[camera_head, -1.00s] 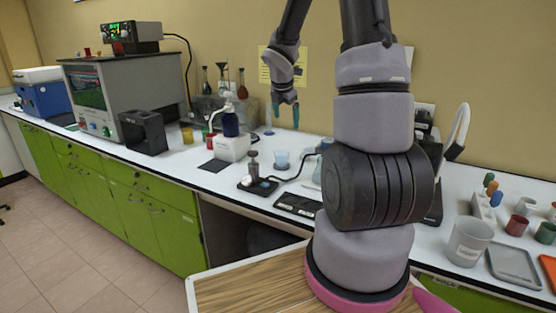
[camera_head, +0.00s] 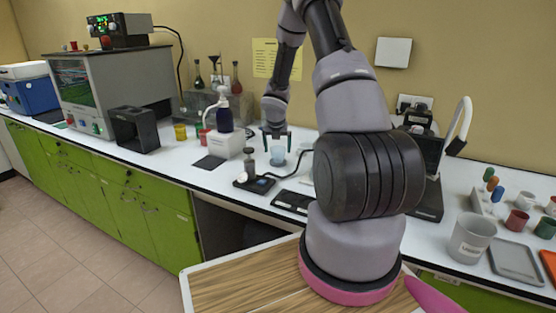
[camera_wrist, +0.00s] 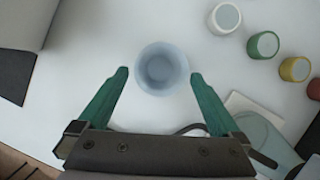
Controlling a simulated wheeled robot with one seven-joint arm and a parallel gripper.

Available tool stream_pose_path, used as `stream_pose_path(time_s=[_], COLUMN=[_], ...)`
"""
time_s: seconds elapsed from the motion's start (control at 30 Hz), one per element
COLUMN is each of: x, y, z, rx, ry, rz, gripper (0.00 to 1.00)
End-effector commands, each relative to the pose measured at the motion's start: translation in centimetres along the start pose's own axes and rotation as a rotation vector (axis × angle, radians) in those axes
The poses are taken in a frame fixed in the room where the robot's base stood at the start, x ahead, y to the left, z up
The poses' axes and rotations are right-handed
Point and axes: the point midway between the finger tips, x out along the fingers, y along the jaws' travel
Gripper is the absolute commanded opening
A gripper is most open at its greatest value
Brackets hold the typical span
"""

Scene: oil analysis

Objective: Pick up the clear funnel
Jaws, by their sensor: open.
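A clear, bluish round vessel (camera_wrist: 162,68) sits between and just ahead of my fingertips in the wrist view, seen from above with a wide rim and a smaller inner ring. It fits the clear funnel, though its lower part is hidden from above. In the head view it (camera_head: 278,157) stands on the white counter, looking cup-like. My gripper (camera_wrist: 159,75) is open with its green fingers either side of it, gaps showing on both sides. In the head view my gripper (camera_head: 277,137) points down just above it.
White (camera_wrist: 225,18), green (camera_wrist: 263,45) and yellow (camera_wrist: 295,69) cups stand in a row at upper right of the wrist view. A clear flask (camera_wrist: 268,140) is close to the right finger. A white box (camera_head: 227,144) with a pump bottle (camera_head: 224,118) stands left of my gripper.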

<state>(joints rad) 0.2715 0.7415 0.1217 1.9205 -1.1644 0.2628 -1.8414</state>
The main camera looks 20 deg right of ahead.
Motion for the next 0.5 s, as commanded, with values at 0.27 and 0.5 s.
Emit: stream_pose_path(time_s=[0.27, 0.5], x=[3.5, 3.7], y=[-0.1, -0.1], z=[0.2, 0.3], rx=[0.000, 0.001], ry=[0.001, 0.000], rz=[0.000, 0.000], gripper=[1.00, 1.00])
